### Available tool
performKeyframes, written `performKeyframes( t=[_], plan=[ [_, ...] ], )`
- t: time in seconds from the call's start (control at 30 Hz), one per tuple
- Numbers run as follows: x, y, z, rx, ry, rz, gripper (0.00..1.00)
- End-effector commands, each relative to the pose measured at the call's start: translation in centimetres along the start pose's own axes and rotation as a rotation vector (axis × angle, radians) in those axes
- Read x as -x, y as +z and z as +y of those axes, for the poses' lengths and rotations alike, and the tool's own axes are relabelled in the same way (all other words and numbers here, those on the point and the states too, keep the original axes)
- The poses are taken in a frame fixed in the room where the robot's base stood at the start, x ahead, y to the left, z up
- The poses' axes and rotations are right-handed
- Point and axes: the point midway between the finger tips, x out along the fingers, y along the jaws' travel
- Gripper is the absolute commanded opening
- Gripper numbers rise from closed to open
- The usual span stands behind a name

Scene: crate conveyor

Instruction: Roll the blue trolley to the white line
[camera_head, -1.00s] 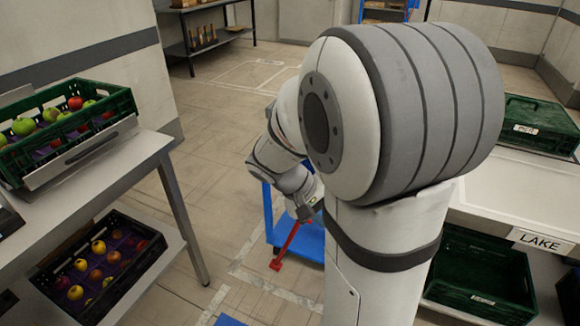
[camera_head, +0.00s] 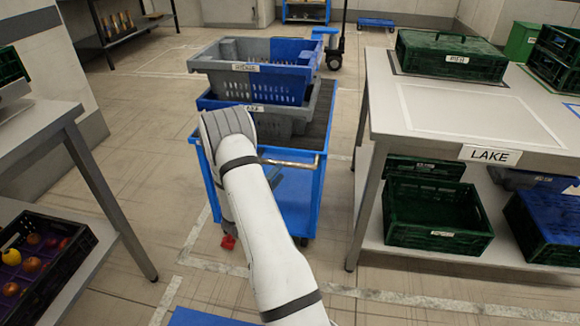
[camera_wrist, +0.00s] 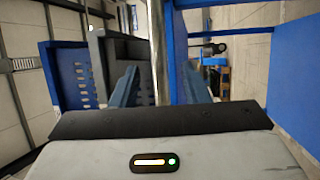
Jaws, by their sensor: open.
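The blue trolley (camera_head: 300,205) stands in the middle of the head view, bearing stacked grey and blue crates (camera_head: 225,68). Its metal push handle (camera_head: 292,162) runs across the near end. A white line (camera_head: 400,297) is marked on the floor on the near side of the trolley. My arm reaches to the handle's left part and hides my gripper in the head view. In the wrist view my gripper (camera_wrist: 160,80) is open, with the handle bar (camera_wrist: 158,40) between its two blue fingers. I cannot tell whether they touch it.
A table with a LAKE sign (camera_head: 490,155) and green crates (camera_head: 452,55) stands close on the right. Another table (camera_head: 40,135) with a fruit crate (camera_head: 75,243) below is on the left. A red part (camera_head: 228,242) shows at the trolley's lower left.

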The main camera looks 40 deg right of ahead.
Motion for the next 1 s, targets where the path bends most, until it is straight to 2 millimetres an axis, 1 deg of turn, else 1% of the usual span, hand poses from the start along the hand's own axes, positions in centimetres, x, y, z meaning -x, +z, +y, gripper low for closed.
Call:
performKeyframes(
  t=[0.17,0.3,0.4,0.5,0.63,0.87,1.0],
  plan=[
    [-2.5,0.1,-0.1,-0.003,0.004,-0.003,0.41],
    [-4.8,0.1,-0.1,-0.002,0.003,-0.003,0.41],
    [-6.1,0.1,-0.1,-0.002,0.002,-0.003,0.41],
    [-7.0,0.1,0.0,0.0,0.001,-0.001,0.41],
    [-7.6,0.1,0.0,0.0,0.0,-0.001,0.41],
    [-7.6,0.1,0.0,0.001,0.0,-0.001,0.41],
    [-7.6,0.1,0.0,0.001,0.0,-0.002,0.29]
  ],
)
